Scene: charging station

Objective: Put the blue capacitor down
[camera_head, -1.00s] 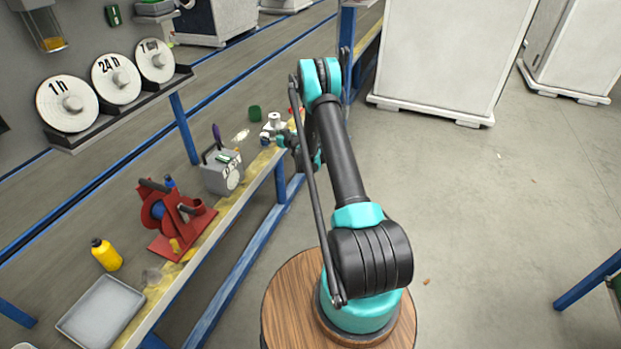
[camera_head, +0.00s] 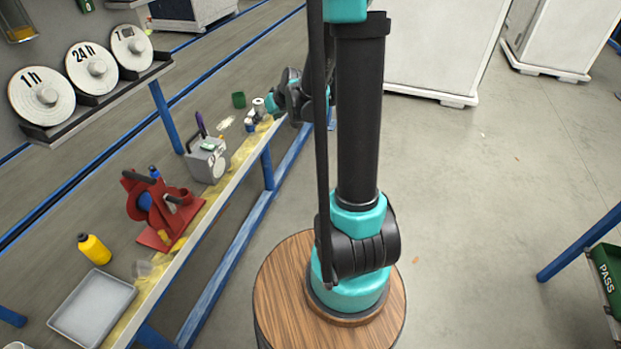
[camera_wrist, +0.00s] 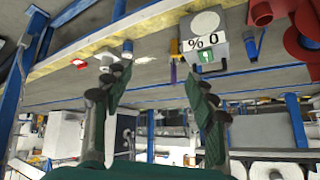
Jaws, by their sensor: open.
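A small blue cylinder with a pale top, which looks like the blue capacitor (camera_head: 250,124), stands on the far part of the bench near its yellow front edge. It also shows in the wrist view (camera_wrist: 127,46), beyond the tip of the left finger. My gripper (camera_head: 274,104) is next to it, on its right in the head view, partly hidden by my arm. In the wrist view my gripper (camera_wrist: 160,84) has its fingers wide apart with nothing between them. The capacitor appears clear of the fingers.
A grey meter box (camera_head: 207,162), a red device (camera_head: 160,205), a yellow bottle (camera_head: 94,249) and a grey tray (camera_head: 92,307) line the bench (camera_head: 232,180).

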